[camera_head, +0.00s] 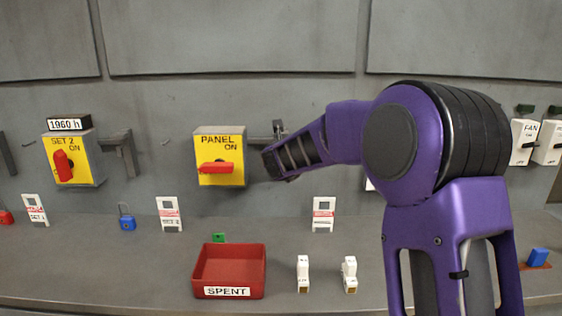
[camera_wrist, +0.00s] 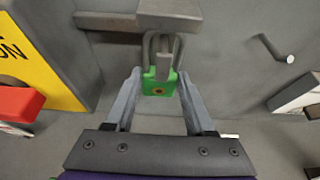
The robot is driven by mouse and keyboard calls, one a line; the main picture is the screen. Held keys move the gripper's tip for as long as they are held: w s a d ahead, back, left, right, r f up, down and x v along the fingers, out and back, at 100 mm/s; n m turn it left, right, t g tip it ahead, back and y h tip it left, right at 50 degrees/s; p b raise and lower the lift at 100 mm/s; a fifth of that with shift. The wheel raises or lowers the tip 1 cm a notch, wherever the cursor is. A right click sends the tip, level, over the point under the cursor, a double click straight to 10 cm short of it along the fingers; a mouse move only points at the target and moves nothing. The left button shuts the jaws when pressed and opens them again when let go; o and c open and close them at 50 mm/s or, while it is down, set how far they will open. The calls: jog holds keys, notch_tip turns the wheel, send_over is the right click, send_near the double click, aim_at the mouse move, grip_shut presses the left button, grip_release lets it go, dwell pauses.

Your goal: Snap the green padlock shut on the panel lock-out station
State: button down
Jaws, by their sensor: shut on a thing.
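The green padlock (camera_wrist: 152,90) is between the two fingers of my gripper (camera_wrist: 160,80), which is shut on it. Its grey shackle (camera_wrist: 150,48) points up at a grey bracket (camera_wrist: 168,14), and a grey tab overlaps it. I cannot tell whether the shackle is latched. In the head view the bracket (camera_head: 277,130) is on the wall right of the yellow PANEL box (camera_head: 220,148), with my gripper (camera_head: 270,163) just below it. The PANEL box's red handle (camera_head: 216,167) lies level; "ON" is printed above it. The padlock is hidden in the head view.
A red SPENT tray (camera_head: 229,293) is on the bench, with a small green thing (camera_head: 218,237) behind it. Two small white items (camera_head: 303,273) stand right of it. A blue padlock (camera_head: 127,222) and the SET 2 box (camera_head: 72,160) are left. A peg (camera_wrist: 277,48) juts from the wall.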

jog(key=shift+r+p, duration=1.1)
jog(key=shift+r, duration=0.3)
jog(key=shift+f, duration=0.25)
jog(key=shift+f+b, duration=0.3)
jog(key=shift+b, duration=0.3)
jog(key=shift+c, duration=0.9)
grip_release()
